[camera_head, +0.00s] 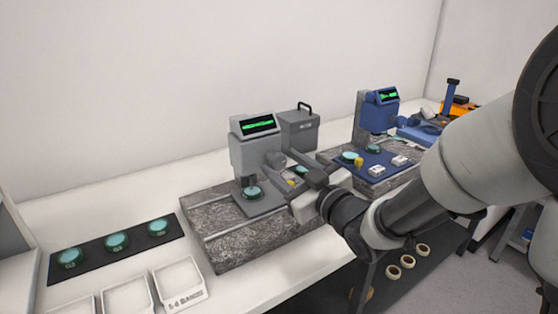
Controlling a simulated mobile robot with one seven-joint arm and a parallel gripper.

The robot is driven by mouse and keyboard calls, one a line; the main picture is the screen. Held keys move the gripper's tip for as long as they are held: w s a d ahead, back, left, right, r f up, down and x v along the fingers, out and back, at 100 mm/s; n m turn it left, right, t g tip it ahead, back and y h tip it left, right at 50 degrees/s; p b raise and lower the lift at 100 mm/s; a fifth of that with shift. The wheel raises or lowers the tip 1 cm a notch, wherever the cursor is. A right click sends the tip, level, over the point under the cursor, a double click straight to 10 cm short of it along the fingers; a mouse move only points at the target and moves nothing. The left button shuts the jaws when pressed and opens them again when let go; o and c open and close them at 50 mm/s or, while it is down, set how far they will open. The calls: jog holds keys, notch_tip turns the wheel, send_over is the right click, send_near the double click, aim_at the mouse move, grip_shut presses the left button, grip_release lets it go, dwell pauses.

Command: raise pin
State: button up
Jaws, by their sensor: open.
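A grey flatness interferometer (246,155) with a green-trace screen stands on a speckled stone base (225,247). A teal disc (252,192) sits on its grey plate below the head. My gripper (281,172) reaches in from the right, open, with its fingers beside the right of the head. A small yellow part (291,182) shows close to the fingers; whether it touches them I cannot tell. Another teal disc (301,170) is partly hidden behind the gripper. I cannot make out which part is the pin.
A blue interferometer (380,110) stands on a second stone base at the right. A grey box (298,131) is behind. A black mat (92,261) with three teal discs and white trays (179,283) lie at the left front. White bench is bare between.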

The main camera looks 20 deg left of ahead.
jog(key=shift+w, duration=0.1)
jog(key=c, duration=1)
